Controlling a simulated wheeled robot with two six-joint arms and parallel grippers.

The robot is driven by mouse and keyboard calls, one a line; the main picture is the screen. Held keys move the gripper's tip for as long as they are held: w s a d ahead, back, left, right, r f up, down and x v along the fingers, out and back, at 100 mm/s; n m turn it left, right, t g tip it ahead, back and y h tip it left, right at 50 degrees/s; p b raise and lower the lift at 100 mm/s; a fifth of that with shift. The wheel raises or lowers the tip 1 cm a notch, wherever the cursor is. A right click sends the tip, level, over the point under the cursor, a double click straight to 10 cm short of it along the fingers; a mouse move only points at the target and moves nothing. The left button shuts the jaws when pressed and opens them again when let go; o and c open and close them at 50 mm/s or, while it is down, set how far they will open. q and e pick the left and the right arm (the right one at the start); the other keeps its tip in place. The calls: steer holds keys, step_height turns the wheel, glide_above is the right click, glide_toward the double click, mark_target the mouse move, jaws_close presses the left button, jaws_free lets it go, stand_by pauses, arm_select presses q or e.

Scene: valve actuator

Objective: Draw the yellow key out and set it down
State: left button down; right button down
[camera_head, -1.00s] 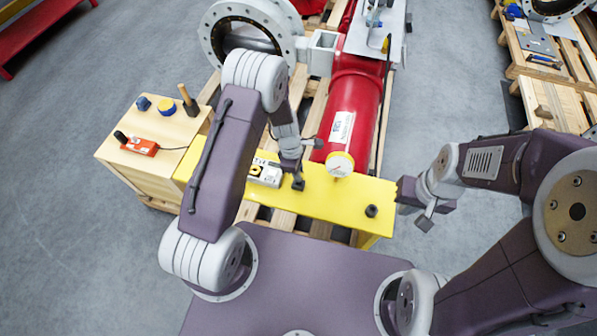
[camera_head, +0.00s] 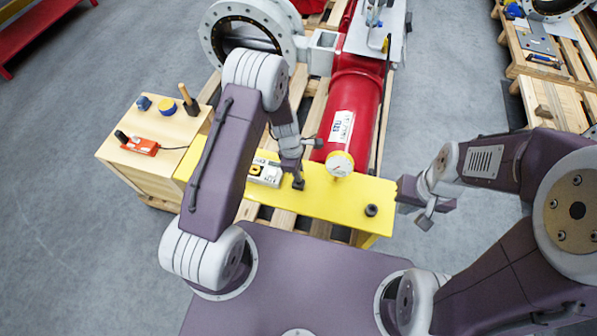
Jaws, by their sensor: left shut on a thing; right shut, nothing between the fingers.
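My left gripper (camera_head: 291,166) hangs low over the yellow bench (camera_head: 335,198), just right of a white box (camera_head: 266,173) with a yellow and black patch on its top. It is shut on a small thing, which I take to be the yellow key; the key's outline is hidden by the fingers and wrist. A black fitting (camera_head: 298,184) shows at the fingertips; I cannot tell if they touch it. My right gripper (camera_head: 426,219) is shut and empty, off the bench's right end.
A black fitting (camera_head: 371,210) stands on the bench's right part. A dial gauge (camera_head: 340,164) and a red cylinder (camera_head: 354,110) rise behind. A wooden box (camera_head: 150,160) at left carries an orange-red device (camera_head: 139,145), blue and yellow caps and a wooden-handled tool. The bench between the fittings is clear.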

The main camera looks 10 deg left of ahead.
arm_select(q)
steer(key=shift+p, duration=0.35)
stand_by(0.4)
steer(key=shift+f+b, duration=1.25)
steer(key=shift+f, duration=0.45)
steer(key=c, duration=1.3)
jaws_free()
steer(key=shift+c, duration=0.2)
steer(key=shift+r, duration=0.1)
steer(key=r, duration=0.3)
steer(key=a+r+p, duration=0.1)
steer(key=r, duration=0.2)
steer(key=r+p, duration=0.1)
steer(key=r, duration=0.2)
steer(key=shift+a, duration=0.2)
